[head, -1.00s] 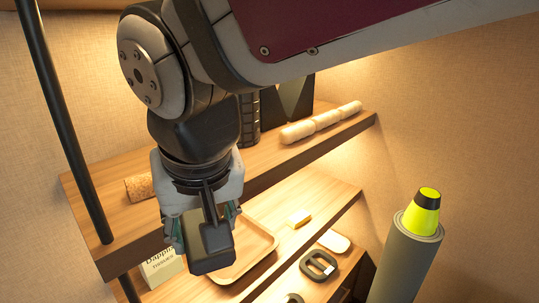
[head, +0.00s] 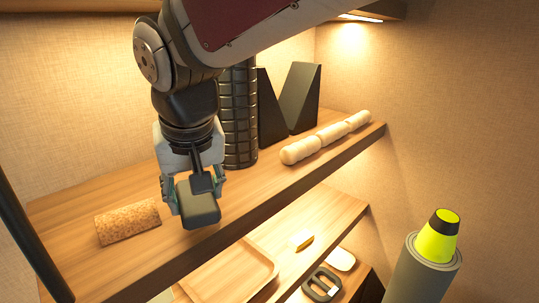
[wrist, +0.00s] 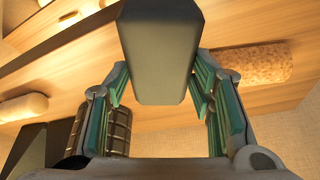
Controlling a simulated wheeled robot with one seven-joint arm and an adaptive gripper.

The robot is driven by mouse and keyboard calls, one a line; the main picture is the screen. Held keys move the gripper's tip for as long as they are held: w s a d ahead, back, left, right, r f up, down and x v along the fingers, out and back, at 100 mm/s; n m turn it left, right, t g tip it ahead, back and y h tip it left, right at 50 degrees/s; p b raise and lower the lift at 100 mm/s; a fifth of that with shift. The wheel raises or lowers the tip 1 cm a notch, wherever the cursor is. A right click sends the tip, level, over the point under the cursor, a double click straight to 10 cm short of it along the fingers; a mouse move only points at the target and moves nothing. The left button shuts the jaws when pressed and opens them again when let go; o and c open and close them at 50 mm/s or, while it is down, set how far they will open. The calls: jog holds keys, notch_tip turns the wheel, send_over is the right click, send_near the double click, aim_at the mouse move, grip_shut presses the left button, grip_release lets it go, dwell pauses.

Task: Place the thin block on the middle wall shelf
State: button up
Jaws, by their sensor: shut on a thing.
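My gripper (head: 192,190) is shut on a dark grey-green block (head: 198,208), which I take to be the thin block. In the wrist view the block (wrist: 160,50) sits between the green finger pads and hides part of the shelf behind it. A wooden wall shelf (head: 95,195), with a shelf above and others below, appears to be the middle one. The block overlaps its front part in the head view; I cannot tell the gap between block and shelf.
A tray (head: 235,272) is below. A rolled mat (head: 420,272) stands at right.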

jog(key=w+a, duration=0.1)
jog(key=w, duration=0.1)
jog(key=w+a, duration=0.1)
jog(key=w, duration=0.2)
jog(key=w+a+p, duration=0.1)
jog(key=w+a, duration=0.1)
jog(key=w, duration=0.1)
jog(key=shift+w+a, duration=0.1)
jog(key=shift+f+p, duration=0.5)
jog(key=shift+f, duration=1.25)
jog(key=o, duration=0.8)
jog(key=shift+f, duration=0.15)
